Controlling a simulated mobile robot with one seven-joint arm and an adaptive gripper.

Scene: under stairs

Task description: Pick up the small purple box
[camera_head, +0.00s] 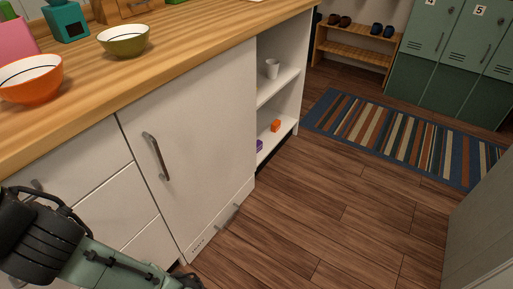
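The small purple box (259,145) sits low in the open shelf end of the white cabinet, on the bottom shelf. Only a sliver of it shows past the cabinet's front edge; the rest is hidden. My arm shows at the lower left, in front of the cabinet drawers, far from the purple box. My gripper (188,281) is only partly visible as a dark shape at the bottom edge, and its fingers cannot be made out.
An orange block (275,126) is on the same bottom shelf; a white cup (272,69) stands above. Bowls, orange (30,82) and olive (123,43), stand on the wooden counter (190,42). Wood floor (330,215) is clear before the shelf; a striped rug (400,138) lies beyond.

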